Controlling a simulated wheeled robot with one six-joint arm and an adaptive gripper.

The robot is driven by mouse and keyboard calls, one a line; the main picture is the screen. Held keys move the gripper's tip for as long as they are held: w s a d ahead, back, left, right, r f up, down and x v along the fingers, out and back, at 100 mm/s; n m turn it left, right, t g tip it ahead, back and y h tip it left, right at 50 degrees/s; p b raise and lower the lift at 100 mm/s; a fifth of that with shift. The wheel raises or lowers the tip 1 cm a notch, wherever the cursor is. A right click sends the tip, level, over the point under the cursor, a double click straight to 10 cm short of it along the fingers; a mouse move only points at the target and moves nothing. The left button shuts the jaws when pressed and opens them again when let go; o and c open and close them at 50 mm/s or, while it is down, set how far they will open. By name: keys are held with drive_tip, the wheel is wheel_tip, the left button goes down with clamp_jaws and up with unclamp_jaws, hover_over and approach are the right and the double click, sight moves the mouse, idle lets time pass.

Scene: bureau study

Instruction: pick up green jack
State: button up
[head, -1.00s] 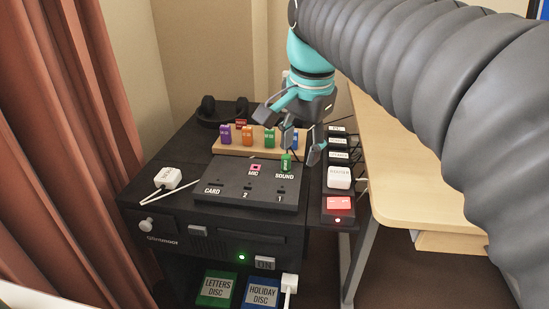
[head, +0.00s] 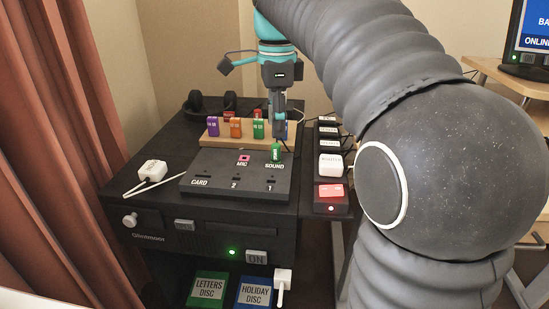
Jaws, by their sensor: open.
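A small green jack (head: 276,152) stands upright in the socket labelled SOUND on the dark sloped panel (head: 210,187). My gripper (head: 279,128) points down just above and behind the jack in the picture. Its fingers overlap in this view, so the gap between them is hard to see. They look apart from the jack and hold nothing that I can see. A second green piece (head: 258,129), a labelled block, stands on the wooden rack (head: 225,142) left of the fingers.
Purple (head: 213,127), orange (head: 236,128) and partly hidden blue blocks share the rack. A power strip (head: 331,190) with a white plug (head: 330,164) and a red lit switch lies to the right. A white box (head: 153,170) with a cable sits left.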

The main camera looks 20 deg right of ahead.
sight(276, 144)
drive_tip(key=shift+w+f+b, duration=0.1)
drive_tip(key=shift+f+b, duration=0.9)
drive_tip(key=shift+f, duration=2.4)
drive_tip(key=c, duration=0.9)
